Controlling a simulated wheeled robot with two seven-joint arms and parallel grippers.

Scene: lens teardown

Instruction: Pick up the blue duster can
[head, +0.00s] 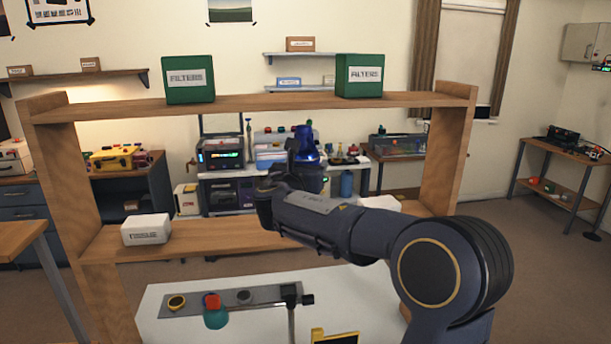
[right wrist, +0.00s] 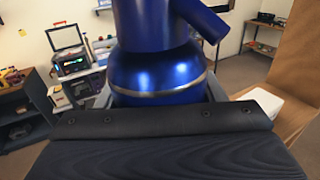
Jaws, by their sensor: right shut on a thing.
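The blue duster can (head: 306,152) is in my right gripper (head: 294,163), above the lower shelf board in the head view. It is shiny blue with a nozzle at the top, and my gripper and arm hide its lower part. In the right wrist view the can (right wrist: 158,72) stands close and upright between the jaws of my right gripper (right wrist: 160,100), with a thin pale band around its body. My right gripper is shut on the can. My left gripper is not in view.
The wooden shelf (head: 190,238) carries a white tissue box (head: 146,229) at left. Two green filter boxes (head: 188,79) (head: 359,75) stand on its top board. A white table (head: 250,325) in front holds a grey strip (head: 266,297) with small round parts.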

